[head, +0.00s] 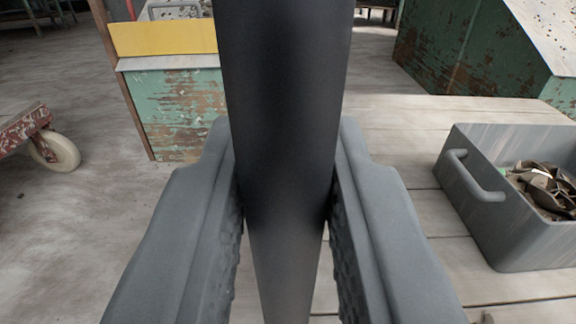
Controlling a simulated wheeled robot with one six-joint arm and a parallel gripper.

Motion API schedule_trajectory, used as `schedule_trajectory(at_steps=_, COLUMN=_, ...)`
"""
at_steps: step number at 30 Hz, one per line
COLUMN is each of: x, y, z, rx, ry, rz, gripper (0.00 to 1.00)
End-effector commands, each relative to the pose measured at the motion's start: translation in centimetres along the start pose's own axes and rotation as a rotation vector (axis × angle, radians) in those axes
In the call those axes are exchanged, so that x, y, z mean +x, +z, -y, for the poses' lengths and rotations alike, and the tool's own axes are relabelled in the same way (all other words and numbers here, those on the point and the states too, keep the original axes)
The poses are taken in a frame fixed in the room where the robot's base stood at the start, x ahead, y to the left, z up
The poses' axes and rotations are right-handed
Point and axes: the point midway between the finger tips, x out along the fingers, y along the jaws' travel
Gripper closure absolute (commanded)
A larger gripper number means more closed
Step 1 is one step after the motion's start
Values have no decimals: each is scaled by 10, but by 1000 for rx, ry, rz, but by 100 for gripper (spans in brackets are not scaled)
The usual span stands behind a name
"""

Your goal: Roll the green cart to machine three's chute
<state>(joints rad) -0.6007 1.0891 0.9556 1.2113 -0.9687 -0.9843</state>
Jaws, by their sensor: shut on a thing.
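My gripper (287,150) is shut on a thick smooth black bar (286,60), which runs from the top edge of the head view down between both fingers. The bar looks like a handle, but its ends are out of view or hidden, so I cannot tell what it joins. A pale plank surface (400,140) lies beyond and to the right of the fingers; I cannot tell whether it is the cart's deck. No green cart frame shows clearly. No chute can be made out, and no machine number is readable.
A grey bin (480,222) with brown scraps stands on the planks at right. A worn green housing with a yellow strip (165,38) is at upper left, another green housing (460,50) at upper right. A red cart with a pale wheel (55,152) is at left. Grey floor (75,225) is open there.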

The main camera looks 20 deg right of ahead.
Motion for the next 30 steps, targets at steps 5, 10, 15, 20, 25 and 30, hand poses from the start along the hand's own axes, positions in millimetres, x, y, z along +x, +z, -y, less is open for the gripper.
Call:
schedule_trajectory(at_steps=5, x=-1, y=0, z=17, rx=0, ry=-3, rz=-1, gripper=100)
schedule_trajectory(at_steps=10, x=-1, y=0, z=30, rx=0, ry=-3, rz=-1, gripper=100)
schedule_trajectory(at_steps=15, x=0, y=1, z=43, rx=1, ry=-2, rz=-1, gripper=100)
schedule_trajectory(at_steps=20, x=-1, y=0, z=50, rx=0, ry=-2, rz=-1, gripper=100)
schedule_trajectory(at_steps=25, x=-1, y=0, z=51, rx=0, ry=-1, rz=0, gripper=100)
schedule_trajectory(at_steps=30, x=0, y=0, z=50, rx=0, ry=-1, rz=0, gripper=100)
